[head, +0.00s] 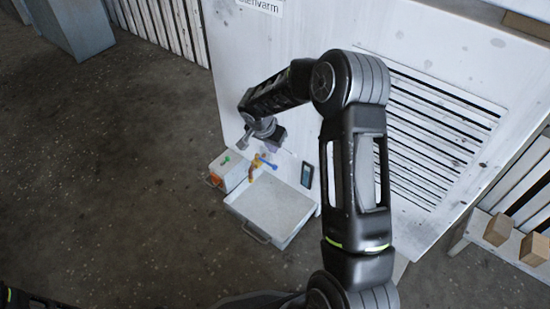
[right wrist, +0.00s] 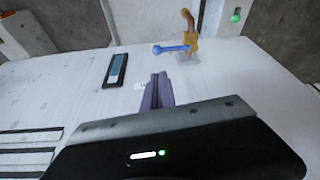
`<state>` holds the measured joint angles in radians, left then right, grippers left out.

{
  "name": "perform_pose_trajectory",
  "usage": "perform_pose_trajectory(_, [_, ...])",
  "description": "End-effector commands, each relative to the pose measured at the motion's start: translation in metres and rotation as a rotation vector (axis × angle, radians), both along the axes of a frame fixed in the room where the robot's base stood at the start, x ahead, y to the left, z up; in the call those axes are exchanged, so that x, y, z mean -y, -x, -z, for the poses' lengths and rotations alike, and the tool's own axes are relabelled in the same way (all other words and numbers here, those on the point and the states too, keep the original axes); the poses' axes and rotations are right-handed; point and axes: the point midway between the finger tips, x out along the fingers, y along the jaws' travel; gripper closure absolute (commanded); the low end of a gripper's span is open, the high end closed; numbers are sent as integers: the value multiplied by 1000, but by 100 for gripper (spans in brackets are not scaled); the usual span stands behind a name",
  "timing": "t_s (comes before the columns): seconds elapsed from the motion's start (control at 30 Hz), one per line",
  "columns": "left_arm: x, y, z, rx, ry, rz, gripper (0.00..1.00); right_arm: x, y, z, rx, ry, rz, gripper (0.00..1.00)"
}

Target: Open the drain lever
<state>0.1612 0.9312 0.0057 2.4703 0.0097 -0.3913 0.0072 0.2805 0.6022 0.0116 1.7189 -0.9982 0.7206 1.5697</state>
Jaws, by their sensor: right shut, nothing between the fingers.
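The drain lever (head: 268,163) is a small blue handle with a rounded end. It sticks out sideways from a brass-coloured valve (head: 253,168) low on the white housing. In the right wrist view the blue lever (right wrist: 171,49) points left from the valve (right wrist: 190,36). My right gripper (head: 277,138) is just above the lever in the head view and apart from it. Its purple fingers (right wrist: 157,90) are shut and empty in the right wrist view, below the lever in the picture. My left gripper is not in view.
A shallow tray (head: 248,231) stands below the valve. A grey box (head: 228,176) with a green knob (head: 226,158) sits left of it. A dark gauge-like panel (head: 307,174) is on the housing (head: 300,48), right of the lever. Wooden blocks (head: 498,229) lie far right.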

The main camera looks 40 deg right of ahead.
Motion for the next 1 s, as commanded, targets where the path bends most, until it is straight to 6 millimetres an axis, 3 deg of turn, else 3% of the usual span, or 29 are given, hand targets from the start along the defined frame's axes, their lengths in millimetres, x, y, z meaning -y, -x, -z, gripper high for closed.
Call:
perform_pose_trajectory(0.17, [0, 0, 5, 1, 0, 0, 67, 3, -1, 11, 0, -1, 0, 100])
perform_pose_trajectory(0.7, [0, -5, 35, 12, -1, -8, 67, 27, -13, 88, -1, -2, -1, 100])
perform_pose_trajectory(1.0, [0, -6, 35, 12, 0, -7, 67, 30, -15, 94, 1, -2, -2, 100])
